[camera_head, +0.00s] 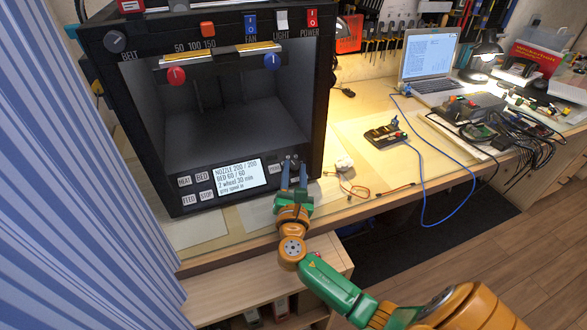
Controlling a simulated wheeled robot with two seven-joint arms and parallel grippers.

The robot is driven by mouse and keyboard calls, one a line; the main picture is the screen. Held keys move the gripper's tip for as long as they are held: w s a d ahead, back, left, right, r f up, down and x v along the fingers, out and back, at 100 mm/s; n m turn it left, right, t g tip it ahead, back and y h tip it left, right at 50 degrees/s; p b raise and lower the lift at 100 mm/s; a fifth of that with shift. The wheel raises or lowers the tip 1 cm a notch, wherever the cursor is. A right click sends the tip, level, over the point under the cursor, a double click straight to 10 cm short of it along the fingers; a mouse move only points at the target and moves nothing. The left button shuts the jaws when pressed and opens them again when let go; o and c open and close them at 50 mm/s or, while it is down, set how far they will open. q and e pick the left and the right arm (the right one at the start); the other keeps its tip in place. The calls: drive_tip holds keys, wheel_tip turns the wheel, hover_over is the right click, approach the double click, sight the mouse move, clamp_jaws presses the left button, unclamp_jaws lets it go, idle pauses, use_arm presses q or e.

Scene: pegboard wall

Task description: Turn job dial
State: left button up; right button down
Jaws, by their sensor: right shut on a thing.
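The black 3D printer (177,150) stands on the wooden bench at the left. Its lit screen (239,178) reads nozzle and bed temperatures and a job line, "2 wheel 30 min". My right gripper (292,168) reaches up to the lower right of the printer's front panel, right of the screen. Its blue fingers are shut on the dark job dial, which they mostly hide. The dial's turn angle cannot be made out. My left gripper is out of view.
Panel buttons (206,195) flank the screen, and a small one (274,168) sits close left of my fingers. Thin wires (350,187) and a small circuit board (385,134) lie right of the printer. A blue striped curtain (70,200) hangs at the left.

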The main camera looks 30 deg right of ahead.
drive_tip(key=n+y, duration=0.1)
drive_tip(key=n+t, duration=0.1)
drive_tip(key=shift+s+d+n+y, duration=0.1)
drive_tip(key=shift+d+n+y, duration=0.05)
drive_tip(key=shift+n+y, duration=0.2)
drive_tip(key=shift+d+f+n+t+y, duration=0.15)
drive_tip(key=shift+n+t+y, duration=0.75)
drive_tip(key=shift+n+y, duration=0.2)
drive_tip(key=n+y, duration=0.1)
drive_tip(key=n+y+b, duration=0.1)
drive_tip(key=n, duration=0.1)
drive_tip(key=shift+s+d+f+t+y, duration=0.15)
drive_tip(key=shift+t+y, duration=0.1)
drive_tip(key=shift+t, duration=0.15)
drive_tip(key=shift+d+n+y+b, duration=0.1)
drive_tip(key=shift+n+y+b, duration=0.35)
drive_tip(key=shift+n+y, duration=0.7)
drive_tip(key=shift+r+n, duration=0.2)
drive_tip(key=shift+n, duration=0.1)
drive_tip(key=c, duration=0.8)
unclamp_jaws()
